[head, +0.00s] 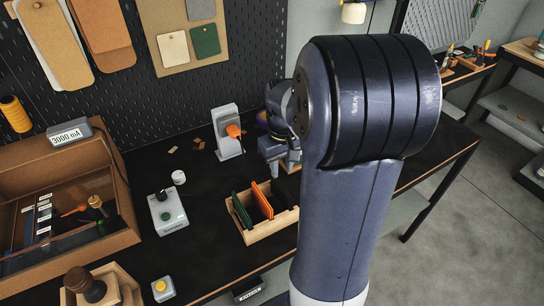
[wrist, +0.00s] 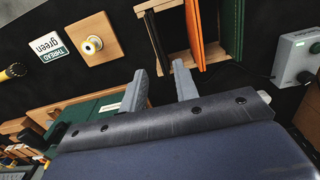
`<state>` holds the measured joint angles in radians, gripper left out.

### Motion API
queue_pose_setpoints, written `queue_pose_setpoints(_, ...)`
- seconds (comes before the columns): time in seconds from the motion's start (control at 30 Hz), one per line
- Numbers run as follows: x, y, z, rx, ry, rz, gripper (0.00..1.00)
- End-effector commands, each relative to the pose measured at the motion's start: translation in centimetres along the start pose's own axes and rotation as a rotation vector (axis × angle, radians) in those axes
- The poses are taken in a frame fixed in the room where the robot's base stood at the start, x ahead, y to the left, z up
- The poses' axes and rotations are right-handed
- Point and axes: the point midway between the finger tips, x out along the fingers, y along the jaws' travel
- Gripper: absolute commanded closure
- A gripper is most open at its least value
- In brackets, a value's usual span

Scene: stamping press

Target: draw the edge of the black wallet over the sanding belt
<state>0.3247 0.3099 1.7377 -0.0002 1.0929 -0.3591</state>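My gripper (head: 284,163) hangs over the black bench, behind and right of a wooden rack. In the wrist view its two fingers (wrist: 160,78) stand apart with nothing between them. The rack (head: 258,237) holds upright pieces: a green one (head: 242,214), an orange one (head: 262,201) and a dark area at the right end. The rack also shows at the top of the wrist view (wrist: 160,5), beyond the fingertips.
A white upright device with an orange part (head: 228,133) stands behind the rack. A grey box with a green button (head: 167,212) stands left of it.

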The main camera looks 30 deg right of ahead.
Motion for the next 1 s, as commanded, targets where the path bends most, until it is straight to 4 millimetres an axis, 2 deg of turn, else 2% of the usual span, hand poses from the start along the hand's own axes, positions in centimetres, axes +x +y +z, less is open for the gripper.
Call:
queue_pose_setpoints(0.27, 1.8, 0.0, 0.0, 0.0, -0.002, -0.001, 0.71)
queue_pose_setpoints(0.8, 8.6, 0.0, 0.0, 0.0, -0.002, -0.001, 0.71)
queue_pose_setpoints(0.87, 7.9, 0.0, 0.0, 0.0, -0.001, 0.0, 0.75)
queue_pose_setpoints(1.0, 7.8, 0.0, 0.0, 0.0, -0.001, -0.001, 0.86)
